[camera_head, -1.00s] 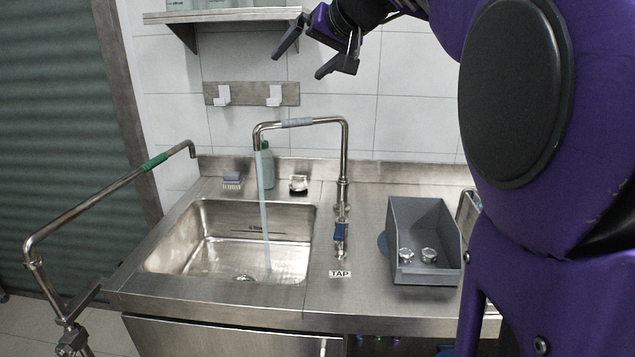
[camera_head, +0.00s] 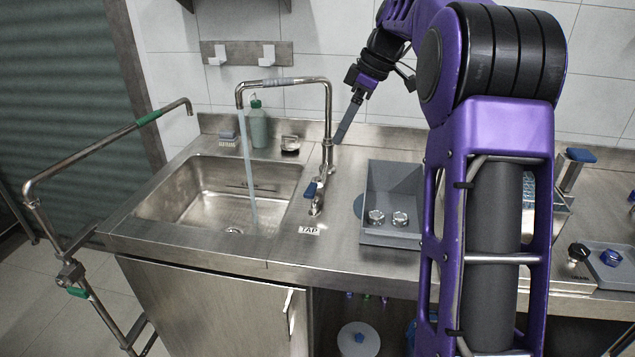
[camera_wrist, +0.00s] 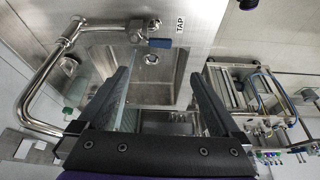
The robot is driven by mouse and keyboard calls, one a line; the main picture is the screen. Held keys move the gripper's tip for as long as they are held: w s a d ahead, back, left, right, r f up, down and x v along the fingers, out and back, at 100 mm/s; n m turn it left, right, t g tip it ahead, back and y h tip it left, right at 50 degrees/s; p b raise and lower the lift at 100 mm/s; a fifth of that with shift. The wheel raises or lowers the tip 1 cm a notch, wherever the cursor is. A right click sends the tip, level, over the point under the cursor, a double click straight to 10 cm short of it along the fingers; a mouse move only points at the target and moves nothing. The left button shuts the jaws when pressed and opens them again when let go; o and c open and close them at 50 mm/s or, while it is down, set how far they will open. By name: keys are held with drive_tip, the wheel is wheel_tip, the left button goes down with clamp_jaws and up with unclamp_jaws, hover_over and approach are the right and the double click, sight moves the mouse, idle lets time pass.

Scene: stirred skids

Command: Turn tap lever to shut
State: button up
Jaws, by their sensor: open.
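The tap lever (camera_head: 311,189) has a blue grip and sits low on the tap's column, above the TAP label (camera_head: 309,230). The tap (camera_head: 328,110) is a tall bent steel pipe, and a stream of water (camera_head: 248,165) falls from its spout into the sink (camera_head: 185,190). In the wrist view the blue lever (camera_wrist: 160,43) shows beyond my fingers, near the TAP label. My gripper (camera_head: 345,122) is behind and right of the tap column, above the lever and apart from it. In the wrist view my gripper (camera_wrist: 168,85) has its two dark fingers spread with nothing between them.
A grey bin (camera_head: 390,238) with two knobs stands right of the tap. A green bottle (camera_head: 257,128), a brush (camera_head: 228,138) and a small dish (camera_head: 290,144) are behind the sink. A bent pipe rail (camera_head: 90,150) stands at left. Counter around the label is clear.

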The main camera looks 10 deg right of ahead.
sight(312, 189)
drive_tip(key=b+x, duration=0.2)
drive_tip(key=x, duration=1.5)
drive_tip(key=shift+a+f, duration=0.1)
drive_tip(key=shift+f, duration=0.1)
drive_tip(key=shift+f, duration=0.1)
clamp_jaws()
